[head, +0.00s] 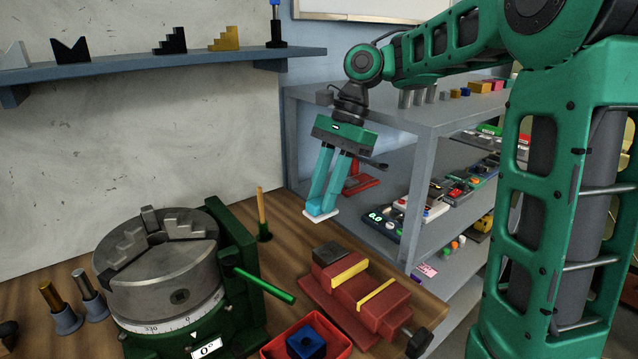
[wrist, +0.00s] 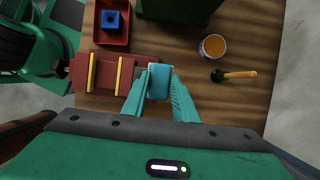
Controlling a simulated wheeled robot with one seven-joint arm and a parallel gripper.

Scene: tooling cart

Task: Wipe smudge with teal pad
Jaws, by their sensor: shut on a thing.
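The teal pad (head: 316,209) is a small light-teal block with a white underside, held in the air above the back right of the wooden bench. It also shows in the wrist view (wrist: 160,82). My gripper (head: 322,206) is shut on it, one finger on each side, pointing down. In the wrist view the pad appears beside the right end of the red vise (wrist: 103,73). I cannot make out a smudge in either view.
The red vise (head: 352,290) and a red tray (head: 335,342) with a blue block (head: 306,343) stand at the front. A rotary table (head: 160,270) stands left. A brush (wrist: 233,74) and a cup (wrist: 212,47) are near the back. A grey shelf (head: 415,115) stands right.

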